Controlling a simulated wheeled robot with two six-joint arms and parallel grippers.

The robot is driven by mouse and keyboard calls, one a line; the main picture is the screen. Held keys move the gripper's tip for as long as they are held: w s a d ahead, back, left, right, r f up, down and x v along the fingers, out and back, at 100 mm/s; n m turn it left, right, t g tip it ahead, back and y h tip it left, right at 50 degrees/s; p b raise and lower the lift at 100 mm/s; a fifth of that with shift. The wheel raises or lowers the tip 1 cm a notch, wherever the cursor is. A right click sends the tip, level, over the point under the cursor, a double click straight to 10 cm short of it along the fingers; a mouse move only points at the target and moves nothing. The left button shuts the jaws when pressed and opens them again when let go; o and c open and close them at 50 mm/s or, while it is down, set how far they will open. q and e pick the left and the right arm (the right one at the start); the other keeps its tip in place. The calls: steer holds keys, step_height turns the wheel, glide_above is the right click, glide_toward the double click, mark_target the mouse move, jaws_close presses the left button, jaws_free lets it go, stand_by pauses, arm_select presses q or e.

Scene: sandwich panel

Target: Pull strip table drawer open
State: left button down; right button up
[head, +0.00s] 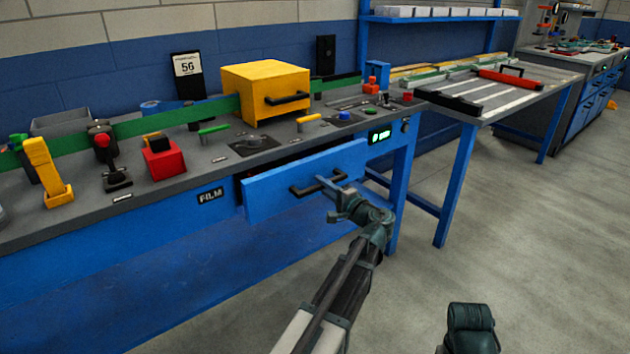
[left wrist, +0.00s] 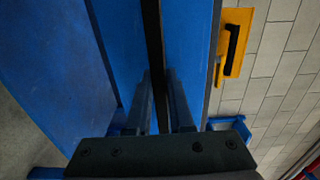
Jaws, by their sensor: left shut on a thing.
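The blue drawer (head: 270,199) is in the front of the strip table (head: 130,228). Its front panel stands out from the table's face, with a dark gap along its upper edge, so it is partly open. A black bar handle (head: 303,190) is on the drawer front. My left gripper (head: 335,188) is at the right part of this handle and shut on it. In the left wrist view, the two fingers (left wrist: 162,78) lie on either side of the dark bar (left wrist: 152,35). The inside of the drawer is mostly hidden. My right gripper's fingers are not visible.
A yellow box (head: 262,88) with a black handle stands on the tabletop, among several small levers and a red block (head: 163,160). A second table (head: 505,92) stands at the right. The grey floor (head: 510,215) in front is clear.

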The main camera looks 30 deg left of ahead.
arm_select(q)
steer(key=v, duration=1.8)
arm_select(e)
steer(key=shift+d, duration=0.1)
arm_select(q)
steer(key=c, duration=0.8)
jaws_free()
steer(key=shift+f, duration=0.1)
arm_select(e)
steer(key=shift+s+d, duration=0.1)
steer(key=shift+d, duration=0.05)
